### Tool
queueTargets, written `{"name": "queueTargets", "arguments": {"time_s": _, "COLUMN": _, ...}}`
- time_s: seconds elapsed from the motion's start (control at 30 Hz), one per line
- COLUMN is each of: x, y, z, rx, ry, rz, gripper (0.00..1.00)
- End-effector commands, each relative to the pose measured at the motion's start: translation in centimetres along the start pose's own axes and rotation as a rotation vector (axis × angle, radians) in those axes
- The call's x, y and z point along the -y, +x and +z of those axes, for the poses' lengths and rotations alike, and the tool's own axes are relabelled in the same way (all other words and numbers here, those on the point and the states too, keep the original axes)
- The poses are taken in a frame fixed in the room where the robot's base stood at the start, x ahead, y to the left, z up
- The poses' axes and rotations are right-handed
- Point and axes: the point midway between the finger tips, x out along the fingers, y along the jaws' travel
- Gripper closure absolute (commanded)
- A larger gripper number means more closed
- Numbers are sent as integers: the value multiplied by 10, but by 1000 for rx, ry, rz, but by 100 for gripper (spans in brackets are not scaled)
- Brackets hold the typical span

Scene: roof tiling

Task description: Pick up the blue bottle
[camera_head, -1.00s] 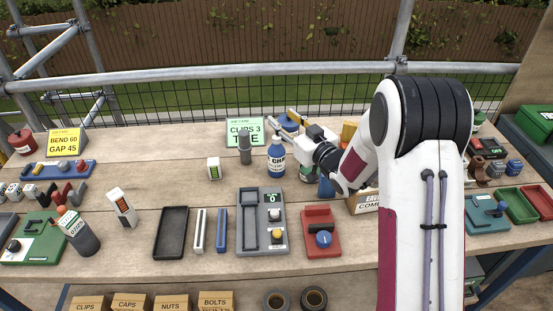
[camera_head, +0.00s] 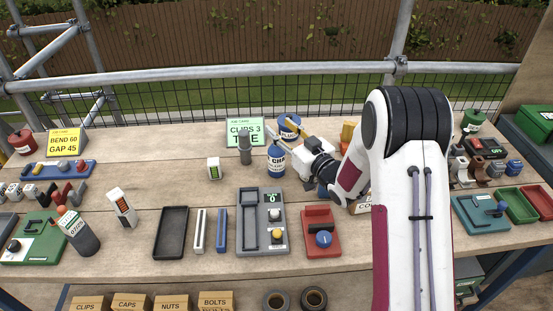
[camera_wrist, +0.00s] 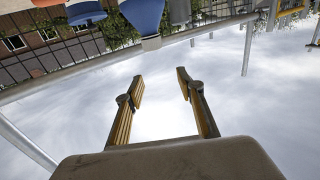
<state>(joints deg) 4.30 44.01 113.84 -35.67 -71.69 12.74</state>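The blue bottle (camera_head: 276,163) with a white label stands upright on the wooden bench, near the middle. My gripper (camera_head: 281,129) is at the bottle's upper right, with its two yellow fingers reaching left past the bottle's top. In the wrist view the fingers (camera_wrist: 161,88) are spread apart with nothing between them. A blue object (camera_wrist: 142,14) is cut off at the top of that view; I cannot tell whether it is the bottle. How far the fingers are from the bottle in depth is unclear.
A blue labelled container (camera_head: 289,126) stands just behind the fingers. A green sign (camera_head: 244,130) and a grey upright item (camera_head: 245,152) are to the left. A grey tray unit (camera_head: 249,237) and a red block (camera_head: 320,236) lie in front. Bench space left of the bottle is partly clear.

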Motion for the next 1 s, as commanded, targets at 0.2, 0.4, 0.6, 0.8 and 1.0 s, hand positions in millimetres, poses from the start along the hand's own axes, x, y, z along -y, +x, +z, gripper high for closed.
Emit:
{"name": "queueTargets", "arguments": {"time_s": 0.2, "x": 0, "y": 0, "z": 2, "rx": -1, "ry": -1, "rz": 0, "gripper": 62}}
{"name": "queueTargets", "arguments": {"time_s": 0.4, "x": 0, "y": 0, "z": 3, "rx": 0, "ry": -1, "rz": 0, "gripper": 62}}
{"name": "queueTargets", "arguments": {"time_s": 0.6, "x": 0, "y": 0, "z": 12, "rx": 1, "ry": 0, "rz": 0, "gripper": 62}}
{"name": "queueTargets", "arguments": {"time_s": 0.8, "x": 0, "y": 0, "z": 31, "rx": 1, "ry": 1, "rz": 0, "gripper": 62}}
{"name": "queueTargets", "arguments": {"time_s": 1.0, "x": 0, "y": 0, "z": 52, "rx": 2, "ry": 1, "rz": 0, "gripper": 62}}
